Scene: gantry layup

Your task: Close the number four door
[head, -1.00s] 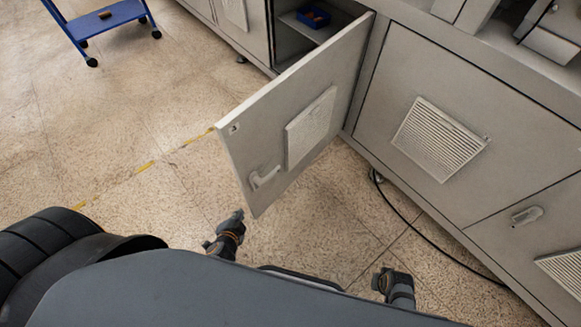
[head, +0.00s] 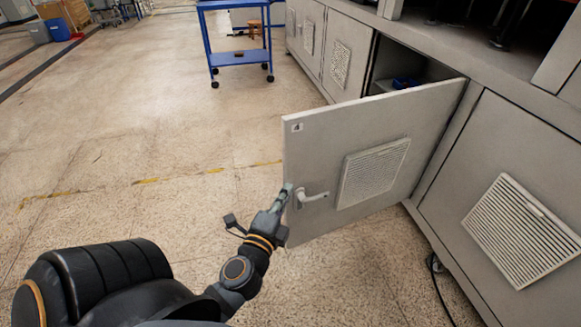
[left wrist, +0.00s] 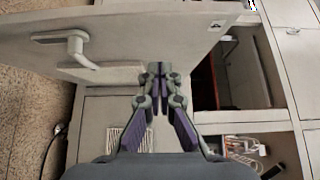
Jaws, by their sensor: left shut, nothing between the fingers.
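The number four door (head: 315,145) stands wide open in the head view, with a "4" label at its top left corner, a handle (head: 313,197) and a vent grille. My left gripper (head: 287,192) is shut and empty, by the door's free edge and left of the handle. In the left wrist view the door (left wrist: 130,40) spans the upper left with its handle (left wrist: 65,43), and the shut left gripper (left wrist: 159,70) points toward the door; contact cannot be told. My right gripper is not in view.
Closed cabinet doors (head: 347,58) stand on both sides. A blue cart (head: 240,58) is at the back. A black cable (head: 440,290) lies at the right. The floor at left is clear.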

